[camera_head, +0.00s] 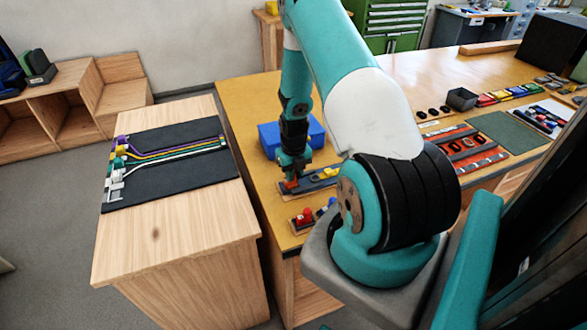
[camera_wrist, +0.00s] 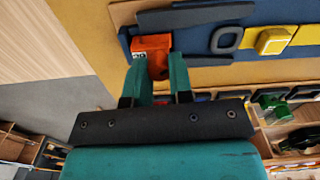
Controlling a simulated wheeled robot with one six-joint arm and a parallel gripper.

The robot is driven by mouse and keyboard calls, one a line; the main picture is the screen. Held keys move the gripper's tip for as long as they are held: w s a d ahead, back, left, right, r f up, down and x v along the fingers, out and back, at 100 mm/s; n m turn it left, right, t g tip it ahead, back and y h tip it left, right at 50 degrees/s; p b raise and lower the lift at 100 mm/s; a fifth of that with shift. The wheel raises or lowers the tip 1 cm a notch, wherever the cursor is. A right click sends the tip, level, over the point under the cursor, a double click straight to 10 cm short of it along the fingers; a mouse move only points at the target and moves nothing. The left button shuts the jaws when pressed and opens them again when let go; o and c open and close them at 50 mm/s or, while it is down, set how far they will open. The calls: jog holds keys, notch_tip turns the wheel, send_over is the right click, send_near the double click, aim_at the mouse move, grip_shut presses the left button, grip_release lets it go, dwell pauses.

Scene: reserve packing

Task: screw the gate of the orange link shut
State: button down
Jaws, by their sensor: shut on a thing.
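An orange piece (camera_wrist: 151,45) with a small dark label sits at the left end of a dark blue holder (camera_wrist: 200,72) in the wrist view. My gripper (camera_wrist: 158,88) has its two teal fingers shut on the rounded lower part of this orange piece. In the head view my gripper (camera_head: 291,176) points down at the holder on the front left of the table, and the orange piece (camera_head: 290,185) shows just below it. The fingers hide part of the orange piece. I cannot make out a gate or its thread.
A dark ring-shaped piece (camera_wrist: 227,39) and a yellow piece (camera_wrist: 270,41) lie beside the orange one. A blue box (camera_head: 270,137) stands behind my gripper. A small tray with red and blue knobs (camera_head: 304,215) is in front. A bench with coloured straps (camera_head: 165,148) stands left, across a gap.

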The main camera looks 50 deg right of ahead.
jog(key=p, duration=0.3)
jog(key=shift+s+r, duration=0.1)
jog(key=shift+s, duration=0.05)
jog(key=shift+a+p, duration=0.1)
jog(key=shift+p, duration=0.25)
jog(key=c, duration=0.9)
grip_release()
jog(key=shift+c, duration=0.2)
